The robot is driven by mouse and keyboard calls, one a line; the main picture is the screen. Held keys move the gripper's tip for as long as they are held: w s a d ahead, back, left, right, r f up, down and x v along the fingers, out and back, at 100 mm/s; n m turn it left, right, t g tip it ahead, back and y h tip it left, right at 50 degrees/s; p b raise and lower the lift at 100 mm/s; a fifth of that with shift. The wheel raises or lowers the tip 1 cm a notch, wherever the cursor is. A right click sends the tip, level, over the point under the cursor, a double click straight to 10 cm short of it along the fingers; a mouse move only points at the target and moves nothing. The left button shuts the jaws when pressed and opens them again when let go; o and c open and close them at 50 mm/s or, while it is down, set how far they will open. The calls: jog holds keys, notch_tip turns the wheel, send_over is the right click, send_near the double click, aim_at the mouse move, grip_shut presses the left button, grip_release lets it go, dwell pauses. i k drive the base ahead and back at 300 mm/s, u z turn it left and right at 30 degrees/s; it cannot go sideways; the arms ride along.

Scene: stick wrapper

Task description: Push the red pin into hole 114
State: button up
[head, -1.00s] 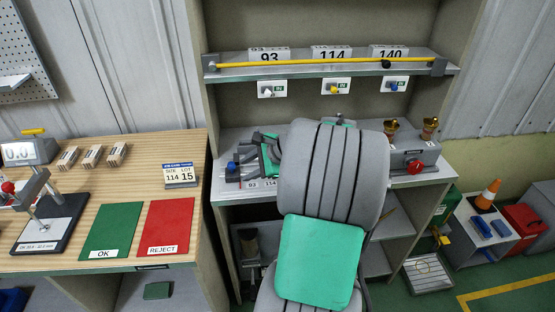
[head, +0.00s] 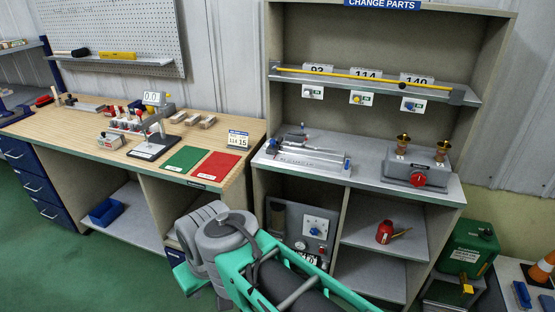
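On the grey bench shelf (head: 410,186) is a silver slide fixture (head: 305,157) with rails and a row of small markings along its front. Hole 114 cannot be made out. My gripper is not in view; only green and grey links of my arm show in the lower foreground, below the fixture and apart from it.
A grey box with a red knob (head: 418,179) and brass cups stands right of the fixture. A number rack (head: 365,75) with a yellow bar is above. A red oil can (head: 385,232) is below. The wooden bench (head: 75,128) holds green and red mats (head: 216,165).

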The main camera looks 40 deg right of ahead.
aim_at(328, 161)
jog(key=z, duration=1.1)
jog(key=i, duration=1.5)
jog(key=u, duration=0.9)
jog(key=i, duration=0.3)
jog(key=u, duration=0.3)
